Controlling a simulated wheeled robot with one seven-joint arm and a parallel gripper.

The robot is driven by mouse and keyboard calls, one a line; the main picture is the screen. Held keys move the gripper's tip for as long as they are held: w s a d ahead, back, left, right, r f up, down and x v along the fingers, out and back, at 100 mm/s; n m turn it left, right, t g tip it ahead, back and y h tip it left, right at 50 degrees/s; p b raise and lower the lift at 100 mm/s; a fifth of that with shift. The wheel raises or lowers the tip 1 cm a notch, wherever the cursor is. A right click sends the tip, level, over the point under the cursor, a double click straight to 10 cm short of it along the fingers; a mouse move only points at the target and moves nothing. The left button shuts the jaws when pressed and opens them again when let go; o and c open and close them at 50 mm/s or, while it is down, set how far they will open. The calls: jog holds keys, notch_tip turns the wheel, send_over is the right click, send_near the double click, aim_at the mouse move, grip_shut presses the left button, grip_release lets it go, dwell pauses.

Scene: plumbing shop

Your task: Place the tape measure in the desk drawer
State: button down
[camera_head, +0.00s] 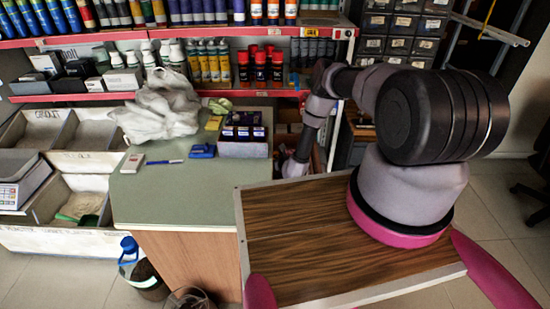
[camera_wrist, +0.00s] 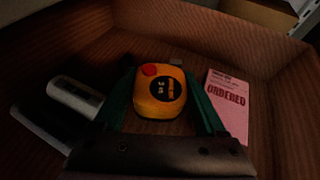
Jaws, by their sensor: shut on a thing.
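The yellow tape measure (camera_wrist: 158,95), with a black label and a red button, is in the wrist view between the two green fingers of my gripper (camera_wrist: 160,76). The fingers are shut on its sides. It is inside the brown wood-walled drawer (camera_wrist: 240,38), low over the drawer floor; I cannot tell whether it touches the floor. In the head view my arm reaches down past the right side of the green-topped desk (camera_head: 215,190). My gripper and the tape measure are hidden there.
A pink card marked "ORDERED" (camera_wrist: 228,105) lies in the drawer right of the tape measure. A pale cylindrical thing (camera_wrist: 75,97) lies at left. On the desk are a white cloth bag (camera_head: 160,105), a blue item (camera_head: 203,151) and a pen (camera_head: 165,162). Stocked shelves stand behind.

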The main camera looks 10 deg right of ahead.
grip_release()
jog(key=shift+r, duration=0.1)
jog(key=v, duration=1.2)
jog(key=shift+r, duration=0.1)
